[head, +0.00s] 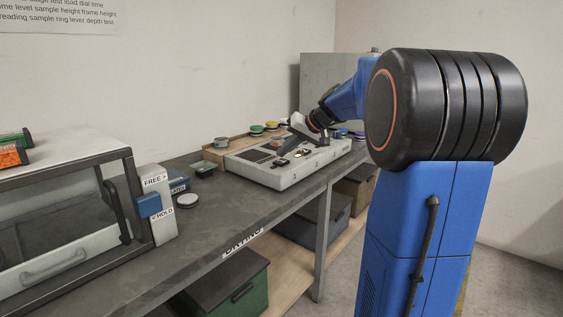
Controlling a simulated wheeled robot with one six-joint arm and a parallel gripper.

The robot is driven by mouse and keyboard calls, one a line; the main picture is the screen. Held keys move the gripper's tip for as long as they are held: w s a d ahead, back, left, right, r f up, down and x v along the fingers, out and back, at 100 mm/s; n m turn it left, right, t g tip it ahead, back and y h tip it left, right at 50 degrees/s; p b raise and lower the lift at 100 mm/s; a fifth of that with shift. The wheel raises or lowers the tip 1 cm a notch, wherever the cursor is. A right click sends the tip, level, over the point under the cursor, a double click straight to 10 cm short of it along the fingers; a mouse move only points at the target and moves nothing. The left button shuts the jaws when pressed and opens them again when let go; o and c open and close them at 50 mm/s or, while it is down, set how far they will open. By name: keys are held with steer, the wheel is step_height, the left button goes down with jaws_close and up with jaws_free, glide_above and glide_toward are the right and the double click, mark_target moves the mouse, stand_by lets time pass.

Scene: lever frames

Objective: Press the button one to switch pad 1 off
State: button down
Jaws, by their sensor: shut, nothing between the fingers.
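The pale grey device (283,178) lies on the dark bench top in the head view, with dark panels and small controls on its upper face. Its buttons and pads are too small to tell apart by number. A small round dish (221,143) sits at its left end. The gripper and arm hide part of the device's far side.
Several coloured round pots (257,129) stand on a wooden rack behind the device. At left are a framed cabinet (65,210), a FREE/HOLD switch box (157,205) and a round white-topped tin (187,201). The bench front (225,215) is clear. Storage boxes (230,285) sit below.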

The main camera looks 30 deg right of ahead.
mark_target(284, 161)
steer(key=shift+r, duration=0.1)
steer(key=shift+r, duration=2.95)
steer(key=s+a+f+n+g+h, duration=0.1)
steer(key=s+a+f, duration=0.3)
steer(key=s+a, duration=0.5)
steer(key=s+a+f+n+g+h, duration=0.1)
steer(key=s+a+f+g, duration=0.1)
steer(key=s+a+f, duration=0.6)
steer(key=s+a+f+n+h, duration=0.1)
steer(key=s+f, duration=0.4)
steer(key=s, duration=0.5)
steer(key=s+a+f+h, duration=0.1)
steer(key=s+f, duration=0.4)
steer(key=s, duration=0.6)
steer(key=shift+s+f+n, duration=0.3)
steer(key=shift+f+n, duration=0.05)
steer(key=shift+n, duration=0.05)
